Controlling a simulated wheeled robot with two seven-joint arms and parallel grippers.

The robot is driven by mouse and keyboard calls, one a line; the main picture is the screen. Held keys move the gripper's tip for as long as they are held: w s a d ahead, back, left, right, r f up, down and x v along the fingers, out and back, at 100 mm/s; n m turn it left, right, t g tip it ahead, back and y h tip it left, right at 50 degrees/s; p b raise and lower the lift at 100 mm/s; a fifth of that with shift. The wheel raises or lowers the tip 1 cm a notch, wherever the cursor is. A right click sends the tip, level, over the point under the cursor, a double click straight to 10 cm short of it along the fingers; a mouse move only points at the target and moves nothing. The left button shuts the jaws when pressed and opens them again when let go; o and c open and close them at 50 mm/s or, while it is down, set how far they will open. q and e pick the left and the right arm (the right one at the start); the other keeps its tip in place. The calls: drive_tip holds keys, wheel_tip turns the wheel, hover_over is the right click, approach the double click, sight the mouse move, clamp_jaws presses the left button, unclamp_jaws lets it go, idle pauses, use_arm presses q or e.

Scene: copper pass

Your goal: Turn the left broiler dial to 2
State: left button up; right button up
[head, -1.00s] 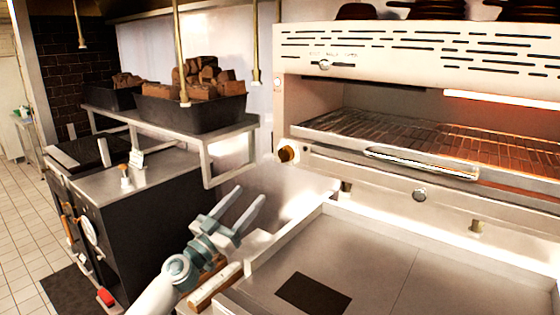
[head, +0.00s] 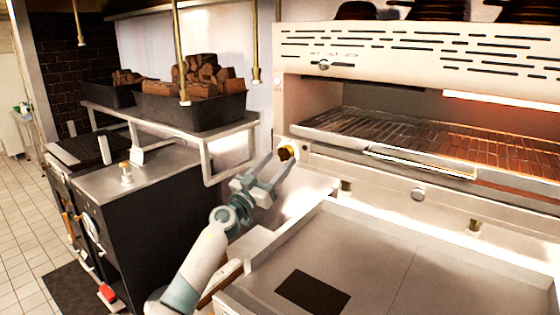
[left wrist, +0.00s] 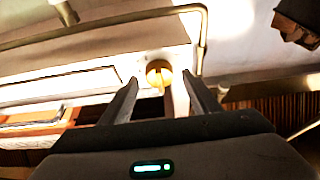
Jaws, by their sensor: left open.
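A brass-coloured dial (head: 287,153) sits at the left front end of the broiler (head: 330,155), level with its grate. It also shows in the left wrist view (left wrist: 158,75), with its raised grip bar pointing roughly up and down in that picture. My left gripper (head: 281,159) is open, with its fingertips close to the dial. In the left wrist view the two fingers (left wrist: 160,79) stand on either side of the dial, with gaps between; I see no clear contact. The dial's number marks are too small to read. My right gripper is out of view.
A chrome knob (head: 323,65) is on the broiler's upper panel. A flat griddle (head: 375,250) lies below the broiler. A rack (head: 205,140) with black bins of wood chunks (head: 205,80) stands left of the dial. The broiler's tray handle (head: 420,163) juts out to the right.

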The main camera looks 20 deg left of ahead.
use_arm(q)
drive_tip(key=shift+x, duration=0.75)
drive_tip(key=c, duration=1.1)
drive_tip(key=shift+o, duration=0.2)
